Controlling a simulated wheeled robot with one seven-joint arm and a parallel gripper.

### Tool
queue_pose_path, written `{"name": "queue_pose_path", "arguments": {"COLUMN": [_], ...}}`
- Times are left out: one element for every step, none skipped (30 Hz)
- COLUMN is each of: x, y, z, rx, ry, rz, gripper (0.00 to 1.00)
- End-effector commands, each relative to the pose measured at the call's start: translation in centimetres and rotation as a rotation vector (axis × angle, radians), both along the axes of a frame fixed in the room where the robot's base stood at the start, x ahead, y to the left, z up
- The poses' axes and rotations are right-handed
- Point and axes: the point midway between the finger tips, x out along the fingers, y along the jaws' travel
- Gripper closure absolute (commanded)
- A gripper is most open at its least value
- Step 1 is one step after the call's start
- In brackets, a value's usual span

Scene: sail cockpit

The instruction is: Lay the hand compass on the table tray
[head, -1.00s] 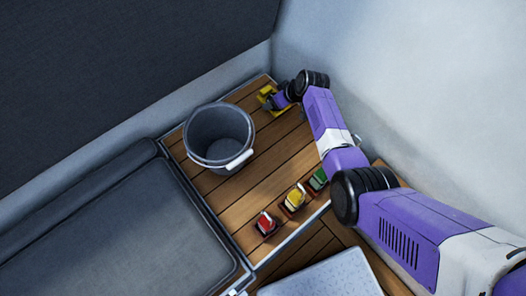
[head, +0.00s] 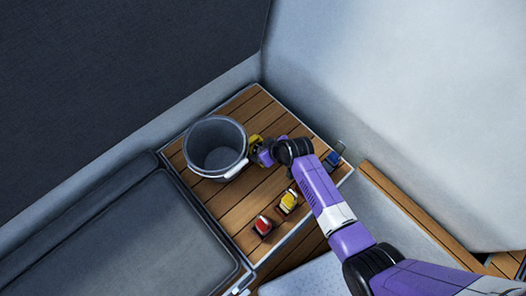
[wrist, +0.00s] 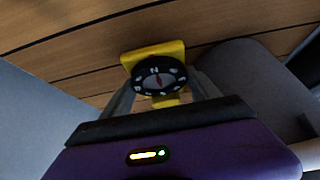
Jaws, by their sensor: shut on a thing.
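The hand compass has a yellow body and a round black dial with white marks and a red needle. In the wrist view the compass (wrist: 158,75) sits between the fingers of my gripper (wrist: 160,92), which is shut on it, dial toward the camera. In the head view a yellow part of the compass (head: 255,141) shows at my gripper (head: 263,150), just right of the bucket and over the wooden slats. The gap beneath the compass is hard to judge. I cannot pick out the table tray with certainty.
A grey bucket (head: 215,148) stands on the slatted wooden surface (head: 240,210). Small red (head: 263,226), yellow (head: 289,201) and blue (head: 332,160) items stand along its front-right edge. A dark cushion (head: 130,230) lies left, and pale walls rise behind and right.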

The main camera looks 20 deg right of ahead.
Motion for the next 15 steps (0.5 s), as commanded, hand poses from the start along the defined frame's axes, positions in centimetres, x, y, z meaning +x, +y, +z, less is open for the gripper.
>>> {"name": "queue_pose_path", "arguments": {"x": [0.0,0.0,0.1,0.0,0.1,0.1,0.1,0.1,0.1,0.1,0.1,0.1,0.1,0.1,0.1], "y": [0.0,0.0,0.0,0.0,0.0,0.0,0.0,0.0,0.0,0.0,0.0,0.0,0.0,0.0,0.0], "z": [-0.8,-1.2,-1.7,-2.0,-2.3,-2.5,-2.6,-2.7,-2.7,-2.7,-2.7,-2.7,-2.7,-2.7,-2.8], "rx": [0.001,0.001,0.002,0.002,0.002,0.001,0.001,0.000,0.000,0.000,0.000,0.000,0.000,0.000,0.000], "ry": [0.001,0.002,0.001,0.002,0.001,-0.001,-0.001,-0.001,-0.001,-0.001,-0.001,-0.001,-0.001,-0.001,-0.001], "rz": [0.000,0.000,-0.001,-0.001,-0.001,-0.001,-0.001,0.000,0.000,0.000,0.000,0.000,0.000,0.000,0.000], "gripper": [0.84,0.84,0.84,0.84,0.84,0.84,0.84,0.84,0.84,0.84,0.84,0.84,0.84,0.84,0.84]}}
